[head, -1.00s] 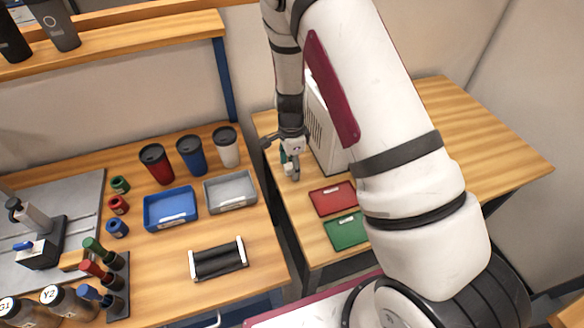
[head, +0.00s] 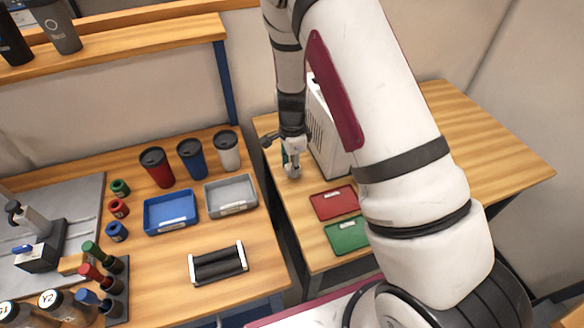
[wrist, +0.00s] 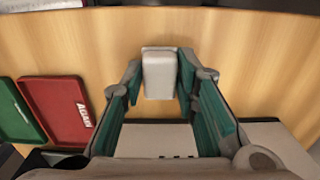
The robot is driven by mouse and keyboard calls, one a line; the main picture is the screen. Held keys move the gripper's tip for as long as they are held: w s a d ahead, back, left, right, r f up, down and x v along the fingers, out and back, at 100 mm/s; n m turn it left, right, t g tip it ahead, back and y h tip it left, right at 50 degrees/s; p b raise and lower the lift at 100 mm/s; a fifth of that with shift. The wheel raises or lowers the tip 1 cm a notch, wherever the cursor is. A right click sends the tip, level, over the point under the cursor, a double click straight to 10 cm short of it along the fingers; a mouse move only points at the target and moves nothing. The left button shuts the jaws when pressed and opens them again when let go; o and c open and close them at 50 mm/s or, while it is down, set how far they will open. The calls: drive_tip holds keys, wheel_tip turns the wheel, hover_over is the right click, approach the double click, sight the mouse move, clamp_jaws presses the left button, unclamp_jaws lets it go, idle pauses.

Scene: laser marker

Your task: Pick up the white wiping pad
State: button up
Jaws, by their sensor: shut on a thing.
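The white wiping pad (wrist: 159,76) is a small pale block between the fingertips of my gripper (wrist: 158,82) in the wrist view. My gripper has green inner finger pads and is shut on it. In the head view my gripper (head: 291,170) points down at the left part of the right-hand table, beside the white machine. The pad is too small and too covered by the fingers to make out clearly there. I cannot tell whether it touches the table.
The white box-shaped machine (head: 322,135) stands close to the right of my gripper. A red tray (head: 334,203) and a green tray (head: 347,235) lie nearer on the same table (head: 440,110). A gap separates it from the left table, which holds cups, a blue tray (head: 171,212) and a grey tray (head: 231,196).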

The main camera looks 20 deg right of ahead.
drive_tip(key=shift+s+a+r, duration=0.1)
drive_tip(key=shift+s+r, duration=0.05)
drive_tip(key=shift+r, duration=0.4)
drive_tip(key=shift+s+r, duration=0.1)
drive_tip(key=shift+r, duration=0.45)
drive_tip(key=s+a, duration=0.1)
drive_tip(key=s, duration=0.4)
drive_tip(key=s+a+r, duration=0.1)
drive_tip(key=s, duration=0.4)
drive_tip(key=s+a, duration=0.2)
drive_tip(key=s, duration=0.3)
drive_tip(key=shift+r, duration=0.15)
